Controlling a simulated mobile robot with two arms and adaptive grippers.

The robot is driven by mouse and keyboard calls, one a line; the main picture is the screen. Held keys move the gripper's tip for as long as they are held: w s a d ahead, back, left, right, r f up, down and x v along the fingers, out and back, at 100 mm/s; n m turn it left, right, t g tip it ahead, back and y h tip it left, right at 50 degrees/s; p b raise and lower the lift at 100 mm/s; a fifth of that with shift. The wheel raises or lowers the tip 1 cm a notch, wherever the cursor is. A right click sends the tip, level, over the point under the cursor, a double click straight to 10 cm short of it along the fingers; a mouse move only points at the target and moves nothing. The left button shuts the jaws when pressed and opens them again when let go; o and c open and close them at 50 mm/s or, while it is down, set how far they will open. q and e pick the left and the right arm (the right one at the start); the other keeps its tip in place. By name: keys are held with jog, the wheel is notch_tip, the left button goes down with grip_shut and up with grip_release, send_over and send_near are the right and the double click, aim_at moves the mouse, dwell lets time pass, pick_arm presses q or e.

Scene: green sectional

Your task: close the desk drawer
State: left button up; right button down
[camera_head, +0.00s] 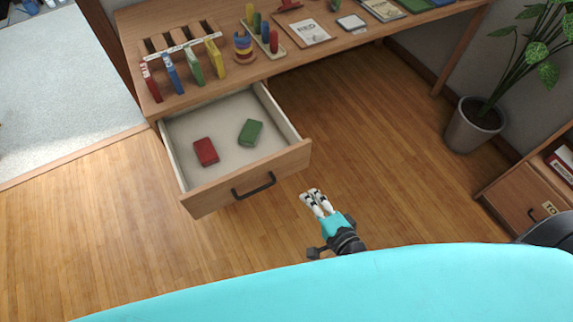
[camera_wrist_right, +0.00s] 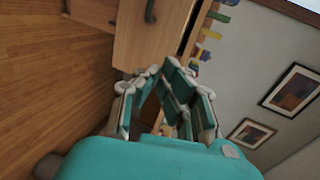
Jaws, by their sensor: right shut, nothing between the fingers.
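The desk drawer (camera_head: 246,184) is pulled out from under the wooden desk (camera_head: 127,30), with a dark bar handle (camera_head: 254,186) on its front. A red block (camera_head: 206,151) and a green block (camera_head: 250,132) lie inside it. My right gripper (camera_head: 314,198) is shut and empty, in front of the drawer and to the right of its handle, apart from the front in the head view. In the right wrist view the fingers (camera_wrist_right: 166,82) point toward the drawer front (camera_wrist_right: 137,45), whose handle (camera_wrist_right: 150,12) shows at the top. My left gripper is not in view.
Colored toys and books stand on the desk top. A potted plant (camera_head: 473,125) stands at the right, with a small wooden cabinet (camera_head: 527,190) near it. The wooden floor around the drawer is clear. Framed pictures (camera_wrist_right: 290,92) hang on the wall.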

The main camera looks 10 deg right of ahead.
aim_at(282, 160)
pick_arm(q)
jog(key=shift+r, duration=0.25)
pick_arm(e)
jog(key=x, duration=0.9)
jog(key=r+x, duration=0.1)
jog(key=x, duration=0.3)
jog(key=shift+w+a+f, duration=0.15)
jog(key=shift+w, duration=0.25)
